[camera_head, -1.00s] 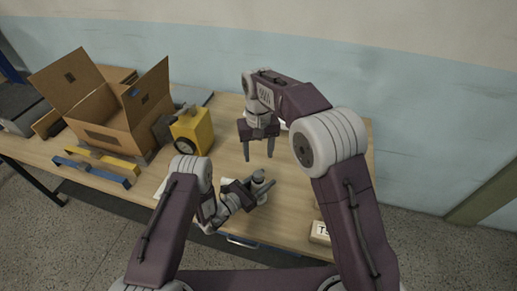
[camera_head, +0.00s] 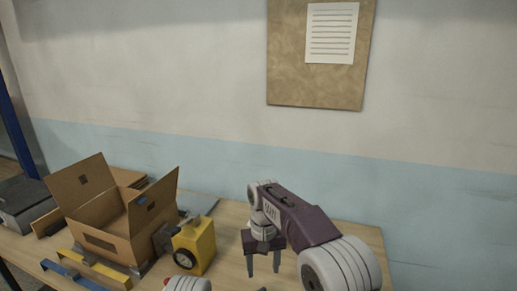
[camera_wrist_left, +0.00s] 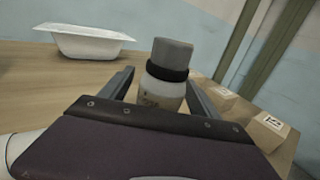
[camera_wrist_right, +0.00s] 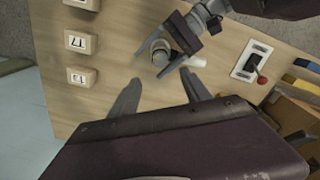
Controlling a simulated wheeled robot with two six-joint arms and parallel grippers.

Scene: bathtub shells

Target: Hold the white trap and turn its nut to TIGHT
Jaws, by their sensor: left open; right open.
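The white trap (camera_wrist_left: 160,92) stands upright on the table between my left gripper's fingers in the left wrist view. It has a white body, a black ring and a grey top. It also shows from above in the right wrist view (camera_wrist_right: 160,56), next to my left gripper. My left gripper (camera_wrist_left: 163,95) is open around it; I cannot tell whether the fingers touch it. My right gripper (camera_head: 263,266) is open, empty and pointing down in the head view; its fingers also show in the right wrist view (camera_wrist_right: 163,82), apart from the trap. No TIGHT mark is readable.
A white tub shell (camera_wrist_left: 86,40) stands left of the trap in the left wrist view. Labelled wooden blocks (camera_wrist_right: 80,42) and a red-knobbed switch plate (camera_wrist_right: 250,62) flank the trap in the right wrist view. An open carton (camera_head: 112,218) and yellow block (camera_head: 198,246) stand at left.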

